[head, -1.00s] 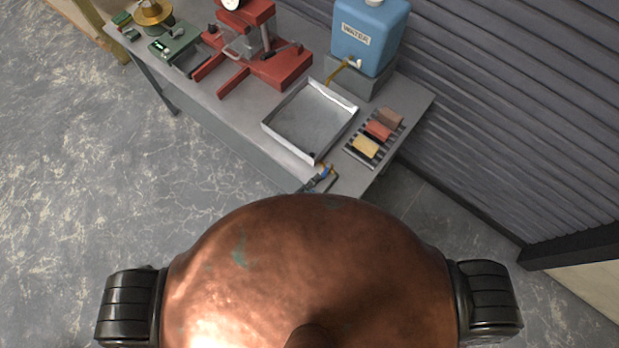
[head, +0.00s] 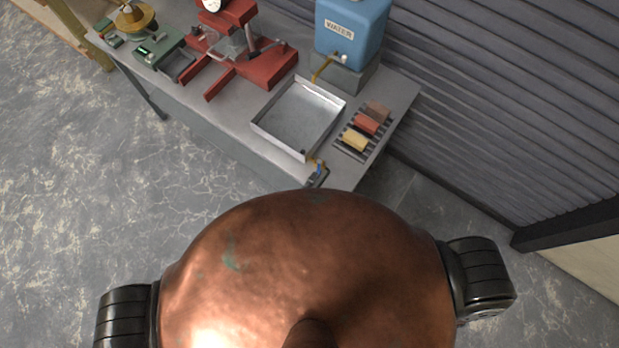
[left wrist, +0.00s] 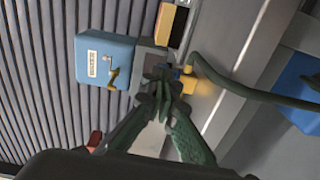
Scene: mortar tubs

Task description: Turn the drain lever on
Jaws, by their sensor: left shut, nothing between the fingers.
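The metal tray (head: 298,115) sits on the bench, with a brass drain fitting (head: 312,161) at its near corner. The blue drain lever (head: 320,169) is small there; it also shows in the left wrist view (left wrist: 187,70), beside the brass fitting (left wrist: 189,82). My left gripper (head: 316,179) shows only as a dark tip beside the lever, the rest hidden behind my copper body. In the left wrist view its green fingers (left wrist: 161,84) are shut and empty, close to the lever. I cannot tell whether they touch it. My right gripper is not in view.
A blue water tank (head: 350,28) stands at the back, with its tap (head: 322,68) over the tray. A rack (head: 350,153) with coloured blocks is right of the tray. A red stand (head: 250,60) is to the left. In the left wrist view, a green hose (left wrist: 235,92) runs right.

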